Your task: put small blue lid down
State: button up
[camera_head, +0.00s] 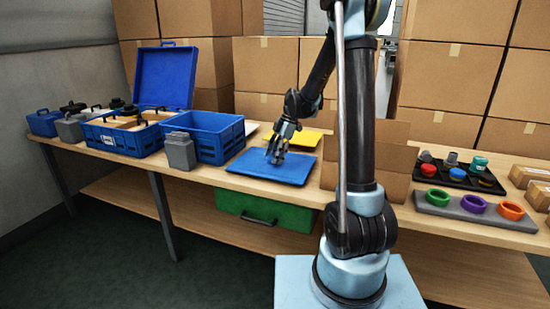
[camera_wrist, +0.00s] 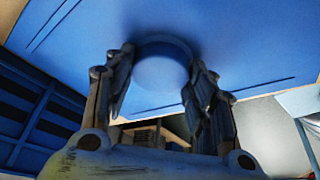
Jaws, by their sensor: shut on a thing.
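My gripper (camera_head: 276,158) is shut on the small blue lid (camera_wrist: 160,73), a round disc that shows between its fingers in the wrist view. In the head view the lid is hidden or too small to make out. The fingers point down at a flat blue board (camera_head: 296,176) on the table, which also fills the top of the wrist view (camera_wrist: 240,35). The lid is close to the board; I cannot tell whether it touches.
A blue crate (camera_head: 232,140) and a grey canister (camera_head: 180,153) stand left of the board. A yellow sheet (camera_head: 303,140) lies behind it. An open cardboard box (camera_head: 395,185) stands to the right. A black tray (camera_head: 448,181) holds small coloured items. Stacked cartons close off the back.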

jog(key=shift+f, duration=0.25)
jog(key=o, duration=1.2)
jog(key=v, duration=1.2)
jog(key=shift+a+r, duration=0.1)
